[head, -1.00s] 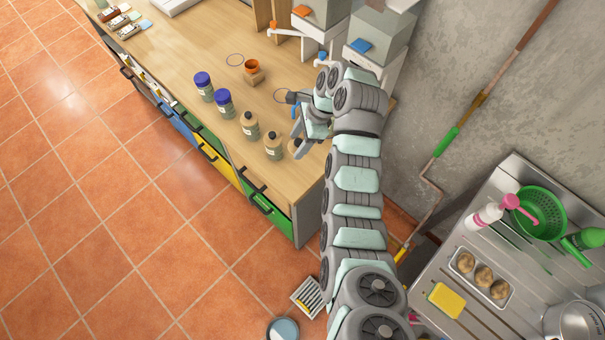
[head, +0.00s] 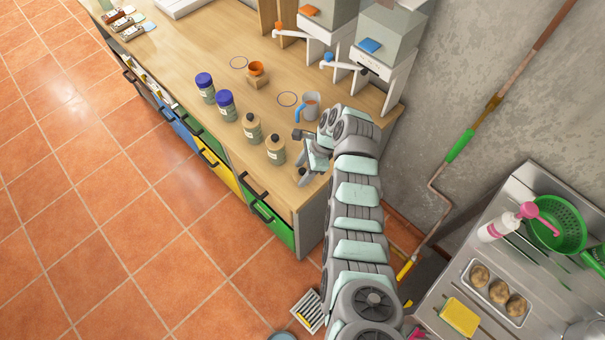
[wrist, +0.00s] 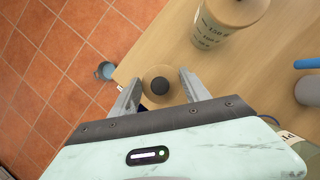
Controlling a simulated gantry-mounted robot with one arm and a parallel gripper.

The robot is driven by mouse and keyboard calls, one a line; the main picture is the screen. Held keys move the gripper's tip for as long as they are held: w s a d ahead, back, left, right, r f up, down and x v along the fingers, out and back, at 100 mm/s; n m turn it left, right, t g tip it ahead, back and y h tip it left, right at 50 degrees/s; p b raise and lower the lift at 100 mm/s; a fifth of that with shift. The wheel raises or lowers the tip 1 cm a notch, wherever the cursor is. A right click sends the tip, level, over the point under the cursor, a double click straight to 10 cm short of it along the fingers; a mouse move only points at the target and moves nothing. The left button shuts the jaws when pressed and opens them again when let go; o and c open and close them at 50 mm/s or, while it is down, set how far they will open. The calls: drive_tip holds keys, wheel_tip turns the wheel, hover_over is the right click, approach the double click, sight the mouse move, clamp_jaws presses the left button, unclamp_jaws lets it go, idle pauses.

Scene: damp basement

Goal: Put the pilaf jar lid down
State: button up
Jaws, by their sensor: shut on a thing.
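My gripper (head: 306,170) is low over the near right corner of the wooden counter (wrist: 135,50). In the wrist view its fingers (wrist: 160,93) are shut on the pilaf jar lid (wrist: 160,84), a round tan disc with a dark knob. The lid shows small in the head view (head: 301,173). I cannot tell whether it touches the counter. A tan jar with a dark top (head: 275,150) stands beside the gripper, with another (head: 252,128) behind it.
Two blue-lidded jars (head: 215,95) continue the row. A blue-handled mug (head: 311,104), an orange cup on a block (head: 257,72) and drawn circles (head: 287,99) are farther back. The counter edge is close to the lid, with tiled floor (wrist: 45,80) beyond.

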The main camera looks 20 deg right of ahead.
drive_tip(key=shift+f, duration=1.35)
drive_tip(key=shift+f, duration=0.1)
drive_tip(key=o, duration=1.3)
